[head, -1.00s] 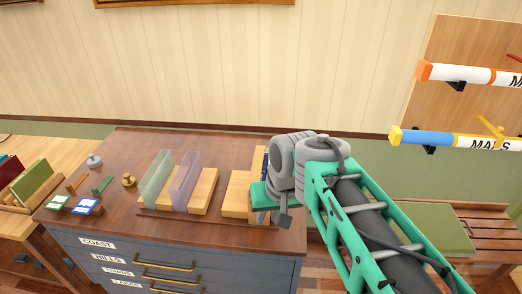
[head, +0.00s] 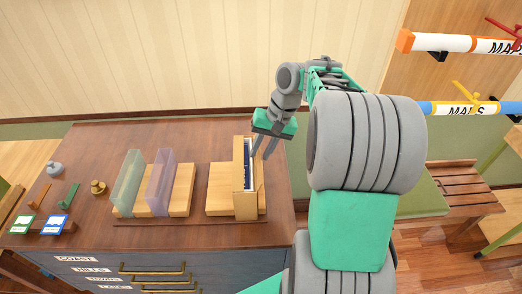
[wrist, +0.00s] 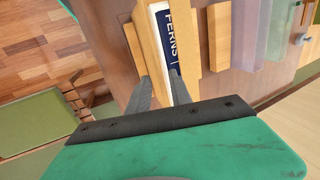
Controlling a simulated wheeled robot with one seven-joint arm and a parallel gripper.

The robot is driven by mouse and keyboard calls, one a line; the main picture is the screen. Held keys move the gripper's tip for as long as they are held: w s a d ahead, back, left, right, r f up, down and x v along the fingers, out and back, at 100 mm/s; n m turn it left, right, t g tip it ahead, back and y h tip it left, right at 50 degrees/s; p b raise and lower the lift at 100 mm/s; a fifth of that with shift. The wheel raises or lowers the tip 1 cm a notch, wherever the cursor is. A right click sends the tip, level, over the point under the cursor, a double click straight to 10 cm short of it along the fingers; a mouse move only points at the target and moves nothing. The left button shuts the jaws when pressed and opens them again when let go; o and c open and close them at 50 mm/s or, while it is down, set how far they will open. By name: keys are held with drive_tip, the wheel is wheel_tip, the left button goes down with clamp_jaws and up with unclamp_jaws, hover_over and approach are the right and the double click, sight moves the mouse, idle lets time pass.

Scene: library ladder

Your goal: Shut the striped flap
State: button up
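I cannot make out a striped flap in either view. A light wooden slipcase (head: 239,185) stands upright on the dresser top, and a dark blue book marked FERNS (wrist: 167,38) sits in it with its spine showing. My gripper (head: 264,148) is at the right side of the slipcase, pointing down. In the wrist view its two fingers (wrist: 162,82) are apart, with nothing clearly held between them. The fingertips are close to the slipcase and book end; I cannot tell whether they touch.
Left of the slipcase stand a purple translucent panel (head: 160,180) and a green one (head: 128,182) on a wooden block. Brass weights and small cards lie further left. Drawers with brass handles (head: 155,275) are below. At right are a bench (head: 465,185) and wall-mounted map tubes (head: 450,42).

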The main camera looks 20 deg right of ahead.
drive_tip(key=shift+c, duration=0.3)
clamp_jaws()
idle(1.1)
